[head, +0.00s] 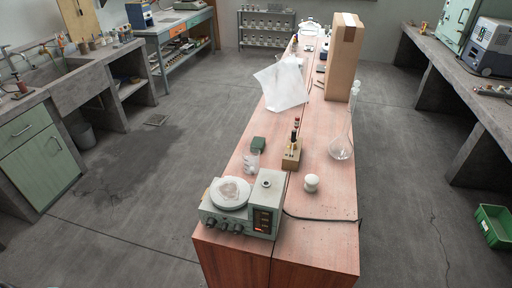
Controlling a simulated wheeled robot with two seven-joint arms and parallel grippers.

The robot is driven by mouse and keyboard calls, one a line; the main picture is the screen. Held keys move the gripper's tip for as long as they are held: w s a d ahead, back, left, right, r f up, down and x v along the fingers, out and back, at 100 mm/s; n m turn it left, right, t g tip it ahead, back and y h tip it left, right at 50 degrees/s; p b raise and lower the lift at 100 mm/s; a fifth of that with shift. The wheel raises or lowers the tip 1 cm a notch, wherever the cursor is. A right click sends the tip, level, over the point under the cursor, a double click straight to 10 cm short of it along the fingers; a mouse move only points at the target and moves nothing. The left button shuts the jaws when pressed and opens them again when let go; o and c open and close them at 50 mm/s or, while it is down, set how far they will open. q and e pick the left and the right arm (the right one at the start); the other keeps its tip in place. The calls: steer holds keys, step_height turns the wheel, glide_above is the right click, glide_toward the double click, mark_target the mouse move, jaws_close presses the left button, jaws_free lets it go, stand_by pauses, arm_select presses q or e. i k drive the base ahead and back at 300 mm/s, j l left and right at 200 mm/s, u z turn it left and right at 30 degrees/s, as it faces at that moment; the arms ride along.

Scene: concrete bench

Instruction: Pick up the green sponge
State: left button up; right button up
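A small dark green block (258,144), which looks like the green sponge, lies on the reddish wooden bench (315,225) near its left edge. A small clear glass vessel (251,161) stands just in front of it and may overlap it slightly. The block is too small to make out its texture. Neither of my grippers shows in the head view.
A grey hotplate device (241,213) stands at the bench's near end. A wooden holder with bottles (292,154) is right of the green block; a white jar (312,183), a flask (341,148) and a tall cardboard box (342,58) stand farther right. A white sheet (282,84) lies behind.

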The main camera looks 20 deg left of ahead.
mark_target(258, 142)
steer(key=k, duration=0.7)
steer(key=k+z, duration=0.2)
steer(key=z, duration=0.15)
steer(key=k+z, duration=0.15)
steer(key=z, duration=0.25)
steer(key=k+l+z, duration=0.2)
steer(key=z, duration=0.15)
steer(key=j+z, duration=0.15)
steer(key=z, duration=0.25)
steer(key=j+z, duration=0.15)
steer(key=z, duration=0.25)
steer(key=j+z, duration=0.2)
steer(key=z, duration=0.2)
steer(key=j+z, duration=0.15)
steer(key=z, duration=0.25)
steer(key=k+j, duration=0.25)
steer(key=j, duration=0.2)
steer(key=k+j, duration=0.2)
steer(key=j, duration=0.2)
steer(key=k+j, duration=0.25)
steer(key=j, duration=0.2)
steer(key=k+j, duration=0.2)
steer(key=j, duration=0.2)
steer(key=k+j, duration=0.25)
steer(key=j, duration=0.2)
steer(key=k+j, duration=0.2)
steer(key=j, duration=0.2)
